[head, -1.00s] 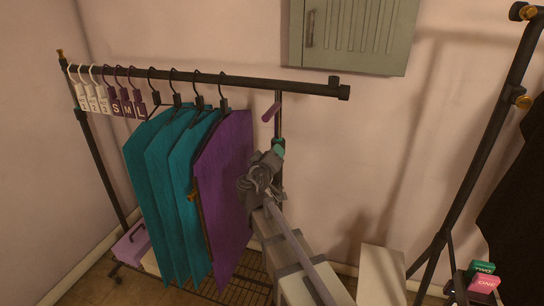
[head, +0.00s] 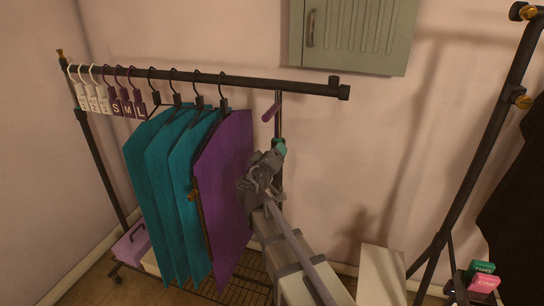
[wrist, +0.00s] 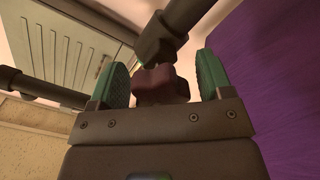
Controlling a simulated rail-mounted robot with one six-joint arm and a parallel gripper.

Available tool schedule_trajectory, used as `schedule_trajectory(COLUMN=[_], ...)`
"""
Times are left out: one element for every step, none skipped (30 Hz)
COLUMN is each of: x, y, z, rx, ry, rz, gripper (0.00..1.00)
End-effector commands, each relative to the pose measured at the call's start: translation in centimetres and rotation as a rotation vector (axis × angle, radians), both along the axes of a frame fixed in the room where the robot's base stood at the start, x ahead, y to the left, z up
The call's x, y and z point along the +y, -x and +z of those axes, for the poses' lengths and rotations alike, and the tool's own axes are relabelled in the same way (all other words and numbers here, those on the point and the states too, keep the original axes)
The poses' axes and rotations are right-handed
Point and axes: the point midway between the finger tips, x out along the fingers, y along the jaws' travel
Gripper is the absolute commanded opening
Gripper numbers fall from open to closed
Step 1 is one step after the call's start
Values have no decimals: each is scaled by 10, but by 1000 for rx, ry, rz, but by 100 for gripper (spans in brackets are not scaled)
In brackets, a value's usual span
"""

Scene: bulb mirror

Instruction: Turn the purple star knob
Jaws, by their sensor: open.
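The star knob (wrist: 157,84) is dark purple-red with rounded lobes and sits on a dark rack tube. In the wrist view it lies between the two green finger pads of my gripper (wrist: 160,80). The pads stand apart on either side, with a visible gap to the knob. My gripper also shows in the head view (head: 278,150), beside the rack's upright post and right of the purple garment. In the head view I cannot make out the star knob behind my gripper and the post.
A purple garment (head: 224,180) hangs close on the left, with several teal garments (head: 155,180) beyond it. The rack's top rail (head: 250,83) runs above my gripper. A grey-green cabinet (head: 365,35) is on the wall. A second rack (head: 480,150) stands at right.

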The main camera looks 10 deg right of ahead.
Motion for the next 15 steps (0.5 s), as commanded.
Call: schedule_trajectory(x=[0,1,3,5,7,12,15,19,25,29,33,38,41,45,49], y=[1,2,6,9,14,21,27,34,43,50,57,65,71,76,82], z=[0,0,0,0,0,0,0,0,0,0,0,0,0,0,0], rx=[0,0,0,0,0,0,0,0,0,0,0,0,0,0,0], ry=[0,0,0,0,0,0,0,0,0,0,0,0,0,0,0], rz=[0,0,0,0,1,3,3,3,4,3,3,4,3,3,3], gripper=[73,73,73,73,73,73,73,73,73,73,73,73,73,73,73])
